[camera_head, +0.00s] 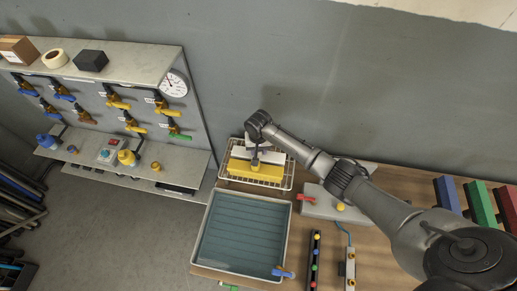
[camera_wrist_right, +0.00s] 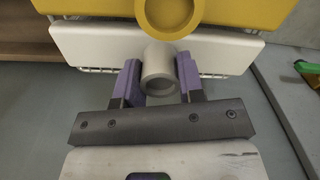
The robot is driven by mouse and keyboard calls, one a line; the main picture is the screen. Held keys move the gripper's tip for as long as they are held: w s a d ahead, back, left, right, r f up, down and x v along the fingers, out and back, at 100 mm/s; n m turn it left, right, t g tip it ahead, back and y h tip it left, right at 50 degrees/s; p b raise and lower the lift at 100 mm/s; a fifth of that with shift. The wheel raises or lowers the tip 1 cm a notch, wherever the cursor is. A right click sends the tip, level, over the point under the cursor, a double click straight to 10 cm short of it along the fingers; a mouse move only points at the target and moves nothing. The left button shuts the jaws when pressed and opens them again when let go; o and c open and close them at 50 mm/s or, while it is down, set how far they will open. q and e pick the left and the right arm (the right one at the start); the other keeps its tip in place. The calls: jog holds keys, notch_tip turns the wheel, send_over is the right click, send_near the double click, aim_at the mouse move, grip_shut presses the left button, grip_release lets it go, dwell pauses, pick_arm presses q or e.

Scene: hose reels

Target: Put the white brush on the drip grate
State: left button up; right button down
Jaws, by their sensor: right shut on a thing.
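The white brush (camera_head: 275,158) is a pale block with a round hollow handle, in or just over the wire basket (camera_head: 226,184) against the wall. In the right wrist view the white brush (camera_wrist_right: 88,45) shows its handle between the purple fingers. My right gripper (camera_head: 255,160) is shut on that handle; its fingers (camera_wrist_right: 161,80) sit on both sides of it. A yellow brush (camera_head: 248,172) lies right beside the white one, on the side away from the wall. The slatted teal surface in the pale tray, apparently the drip grate (camera_head: 243,237), is bare. My left gripper is not in view.
A grey box with a red lever (camera_head: 307,198) stands right of the basket. A blue-handled valve (camera_head: 282,273) is at the tray's front corner. A valve panel (camera_head: 150,98) with shelves stands left. Colored blocks (camera_head: 478,203) stand far right.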

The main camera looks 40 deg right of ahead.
jog(key=c, duration=0.7)
grip_release()
jog(key=shift+c, duration=0.2)
notch_tip(320, 180, up, 12)
jog(key=s+a+f+n, duration=0.1)
jog(key=s+a+f, duration=0.1)
jog(key=s, duration=0.1)
jog(key=s+a+f+n, duration=0.1)
jog(key=s+a+f, duration=0.2)
jog(key=shift+s+a+f+n, duration=0.1)
jog(key=shift+a+f+n, duration=0.05)
jog(key=shift+f+n, duration=0.2)
jog(key=s+a+f+n+t, duration=0.1)
jog(key=s+a+f+n, duration=0.15)
jog(key=s, duration=0.35)
jog(key=s+a+f+n+t, duration=0.1)
jog(key=s+a+f, duration=0.15)
jog(key=s, duration=0.35)
jog(key=s+a+r+n, duration=0.1)
jog(key=s+r, duration=0.1)
jog(key=s, duration=0.6)
jog(key=s+a+r+n+t, duration=0.1)
jog(key=s+r+n, duration=0.1)
jog(key=s, duration=0.6)
jog(key=shift+r+t, duration=0.3)
jog(key=shift+r, duration=0.3)
jog(key=shift+s, duration=0.1)
